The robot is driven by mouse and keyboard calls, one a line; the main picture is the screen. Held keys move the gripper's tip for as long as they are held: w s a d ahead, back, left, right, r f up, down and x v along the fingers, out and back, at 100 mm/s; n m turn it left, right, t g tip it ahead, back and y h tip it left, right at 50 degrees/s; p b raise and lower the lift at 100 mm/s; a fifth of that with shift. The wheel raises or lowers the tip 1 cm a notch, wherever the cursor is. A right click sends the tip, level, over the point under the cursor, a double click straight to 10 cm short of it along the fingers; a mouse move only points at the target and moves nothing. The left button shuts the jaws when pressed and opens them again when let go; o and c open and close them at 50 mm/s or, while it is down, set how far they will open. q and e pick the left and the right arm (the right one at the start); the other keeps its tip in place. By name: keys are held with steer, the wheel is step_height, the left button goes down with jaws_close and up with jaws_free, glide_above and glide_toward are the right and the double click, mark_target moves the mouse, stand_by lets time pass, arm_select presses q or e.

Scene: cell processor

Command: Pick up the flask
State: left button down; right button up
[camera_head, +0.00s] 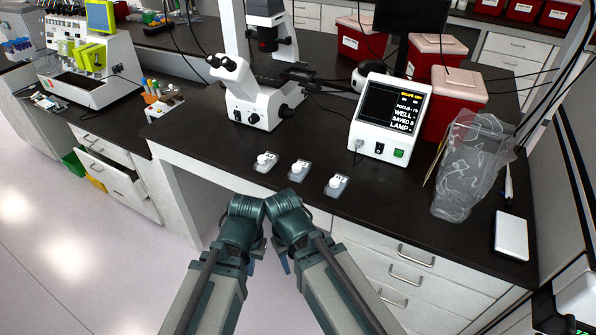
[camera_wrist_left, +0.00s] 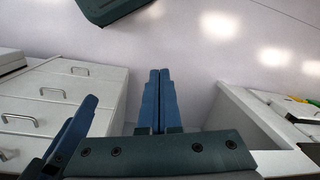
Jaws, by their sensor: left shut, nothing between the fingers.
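Three small clear flasks with white caps lie in a slanting row near the front edge of the black bench: a left flask (camera_head: 265,162), a middle flask (camera_head: 299,170) and a right flask (camera_head: 336,185). Both my arms are folded in front of the bench, below the flasks in the head view. My left gripper (camera_head: 251,267) is mostly hidden behind its arm; the left wrist view shows its blue fingers (camera_wrist_left: 158,100) together and empty, over the floor. My right gripper (camera_head: 284,263) shows only a blue tip, so its opening is unclear. Both are apart from the flasks.
A white microscope (camera_head: 255,100) stands behind the flasks, with a display box (camera_head: 384,118) to its right. Red bins (camera_head: 452,95), a crumpled clear bag (camera_head: 467,170) and a white slab (camera_head: 511,236) are further right. Drawers (camera_head: 400,275) lie below the bench edge.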

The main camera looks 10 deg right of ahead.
mark_target(295, 173)
arm_select(q)
steer(key=c, duration=1.5)
jaws_free()
steer(key=shift+c, duration=0.2)
